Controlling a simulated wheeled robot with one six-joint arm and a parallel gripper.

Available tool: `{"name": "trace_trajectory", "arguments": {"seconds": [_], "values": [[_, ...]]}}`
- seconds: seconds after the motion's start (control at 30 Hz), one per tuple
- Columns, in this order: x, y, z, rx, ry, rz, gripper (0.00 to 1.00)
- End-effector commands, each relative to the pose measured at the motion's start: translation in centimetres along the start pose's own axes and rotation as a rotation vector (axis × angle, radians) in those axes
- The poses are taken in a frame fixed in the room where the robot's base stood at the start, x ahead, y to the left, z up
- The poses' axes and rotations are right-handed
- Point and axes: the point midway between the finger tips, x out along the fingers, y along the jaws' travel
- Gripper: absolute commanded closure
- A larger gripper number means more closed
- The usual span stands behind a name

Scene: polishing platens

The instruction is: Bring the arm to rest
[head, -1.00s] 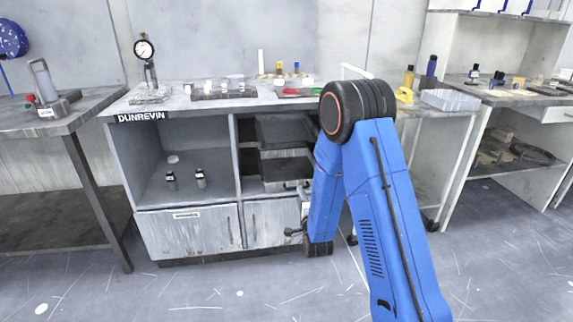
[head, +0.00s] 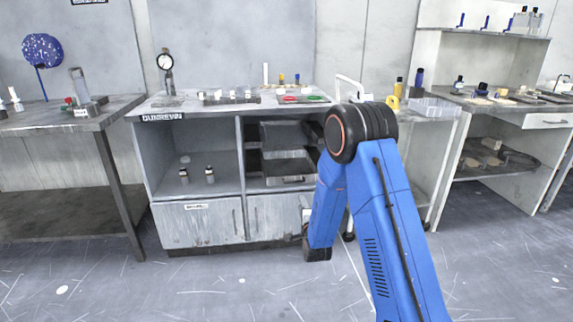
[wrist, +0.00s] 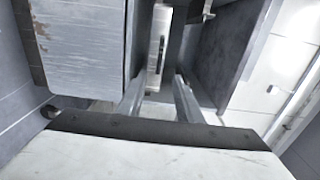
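My blue arm (head: 385,215) is folded in the head view, its black elbow joint (head: 362,130) in front of the bench. The forearm hangs down in front of the bench's lower right part. Pale panels lie close around the fingers.
The workbench (head: 230,107) with open drawers (head: 285,168) stands ahead, behind my arm. A side table (head: 60,125) stands left and shelving (head: 530,103) right. The floor (head: 230,290) in front is clear.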

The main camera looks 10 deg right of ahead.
Motion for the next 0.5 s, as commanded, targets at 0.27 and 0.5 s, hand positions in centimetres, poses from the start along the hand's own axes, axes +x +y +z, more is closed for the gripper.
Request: {"name": "trace_trajectory", "arguments": {"seconds": [0.27,0.5], "values": [[0.1,-1.2,-0.1,-0.028,-0.002,0.022,0.68],[-1.4,-5.2,-0.8,-0.161,-0.021,0.126,0.68]]}}
